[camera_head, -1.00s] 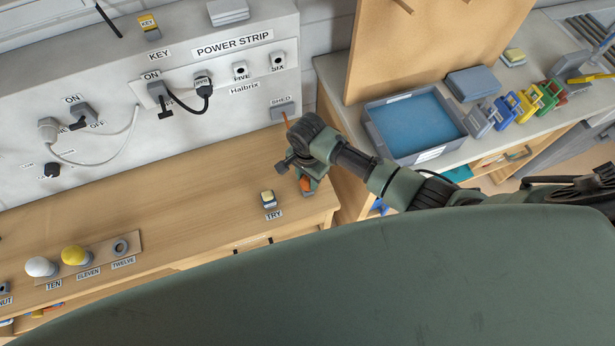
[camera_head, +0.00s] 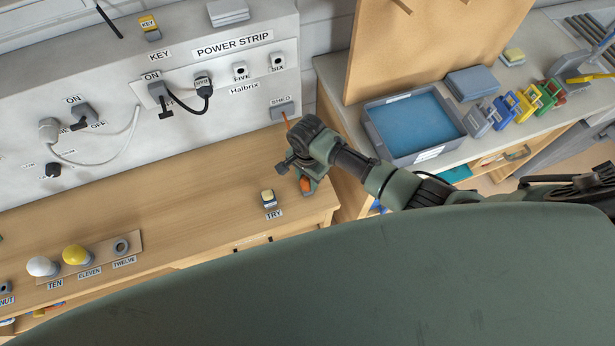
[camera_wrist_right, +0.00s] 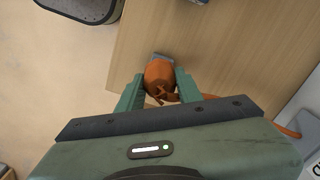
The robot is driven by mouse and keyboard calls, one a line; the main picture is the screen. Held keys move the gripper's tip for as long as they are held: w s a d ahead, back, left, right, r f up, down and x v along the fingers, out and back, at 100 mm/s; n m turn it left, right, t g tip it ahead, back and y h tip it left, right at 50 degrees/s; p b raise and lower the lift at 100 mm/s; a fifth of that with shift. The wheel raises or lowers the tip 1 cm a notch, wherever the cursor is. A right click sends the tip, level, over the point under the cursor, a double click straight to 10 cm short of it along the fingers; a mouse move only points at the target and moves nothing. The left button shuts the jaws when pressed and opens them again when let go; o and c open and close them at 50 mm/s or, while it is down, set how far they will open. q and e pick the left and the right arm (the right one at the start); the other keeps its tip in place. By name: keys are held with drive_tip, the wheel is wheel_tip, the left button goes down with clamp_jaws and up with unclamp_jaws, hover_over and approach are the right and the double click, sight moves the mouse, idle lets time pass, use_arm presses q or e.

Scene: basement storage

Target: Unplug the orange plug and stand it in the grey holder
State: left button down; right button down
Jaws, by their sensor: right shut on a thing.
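My right gripper (camera_head: 307,180) is low over the right end of the wooden bench. In the right wrist view its green fingers (camera_wrist_right: 160,88) are shut on the orange plug (camera_wrist_right: 158,76), one on each side. The plug also shows in the head view (camera_head: 306,186), partly hidden by my gripper. Its orange cord (camera_wrist_right: 286,131) trails to the right in the wrist view. A grey block (camera_wrist_right: 163,56), likely the holder, shows at the plug's far end; whether the plug sits in it or over it is hard to tell. My left gripper is not in view.
The SHED outlet (camera_head: 284,106) is on the wall panel behind my gripper. A yellow-topped TRY button (camera_head: 268,197) sits left of it on the bench. A blue-bottomed grey tray (camera_head: 414,126) is on the right counter. The middle of the bench is clear.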

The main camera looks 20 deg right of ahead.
sight(307, 178)
drive_tip(key=shift+f+b, duration=0.5)
drive_tip(key=shift+f, duration=0.7)
drive_tip(key=c, duration=0.9)
unclamp_jaws()
drive_tip(key=shift+o, duration=0.2)
drive_tip(key=shift+r+b, duration=0.3)
drive_tip(key=shift+r, duration=3.65)
